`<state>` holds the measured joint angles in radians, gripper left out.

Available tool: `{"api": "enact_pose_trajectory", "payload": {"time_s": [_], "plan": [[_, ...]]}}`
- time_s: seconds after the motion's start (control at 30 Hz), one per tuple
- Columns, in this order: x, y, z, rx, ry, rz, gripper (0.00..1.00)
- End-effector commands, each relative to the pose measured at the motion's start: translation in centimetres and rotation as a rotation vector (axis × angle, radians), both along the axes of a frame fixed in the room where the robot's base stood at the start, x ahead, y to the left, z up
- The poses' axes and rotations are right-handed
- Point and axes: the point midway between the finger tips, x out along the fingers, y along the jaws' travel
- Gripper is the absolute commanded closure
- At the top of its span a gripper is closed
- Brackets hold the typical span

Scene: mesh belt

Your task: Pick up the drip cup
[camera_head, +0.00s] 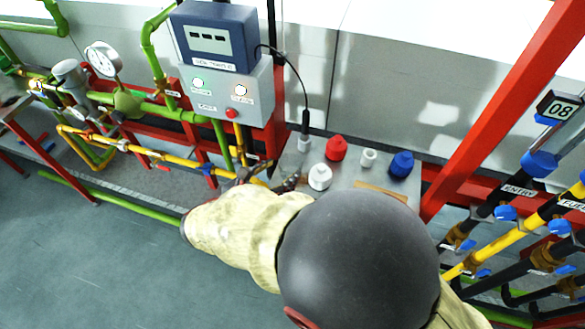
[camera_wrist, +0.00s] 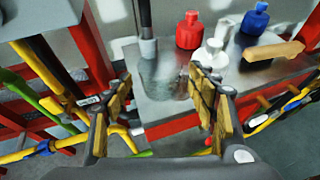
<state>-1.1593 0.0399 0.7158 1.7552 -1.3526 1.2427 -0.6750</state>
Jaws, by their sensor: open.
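A small white cup (camera_head: 368,157), which looks most like the drip cup, stands on the metal shelf (camera_head: 345,190) between a red bottle (camera_head: 336,149) and a blue bottle (camera_head: 401,164). In the wrist view the cup (camera_wrist: 223,28) is partly hidden behind a white bottle (camera_wrist: 211,53). My gripper (camera_head: 268,180) is open at the shelf's left edge, left of the cup and apart from it. In the wrist view its padded fingers (camera_wrist: 160,84) stand wide apart. A pale glassy patch shows between them; I cannot tell whether it is a clear vessel or a reflection.
A black probe in a pale holder (camera_head: 304,143) stands at the shelf's back left, its cable running to a meter box (camera_head: 220,90). A wooden piece (camera_wrist: 272,51) lies at the shelf's front right. Red posts and coloured pipes flank the shelf.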

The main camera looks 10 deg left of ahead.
Motion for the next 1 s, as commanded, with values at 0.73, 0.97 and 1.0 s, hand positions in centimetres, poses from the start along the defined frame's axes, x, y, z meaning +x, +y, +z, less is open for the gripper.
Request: {"api": "enact_pose_trajectory", "payload": {"time_s": [0.73,0.97,1.0], "plan": [[5.2,-2.1,-1.8,0.003,0.0,-0.001,0.42],[5.1,-2.1,-1.8,0.003,0.001,-0.001,0.55],[5.1,-2.1,-1.8,0.003,0.001,-0.001,0.57]]}}
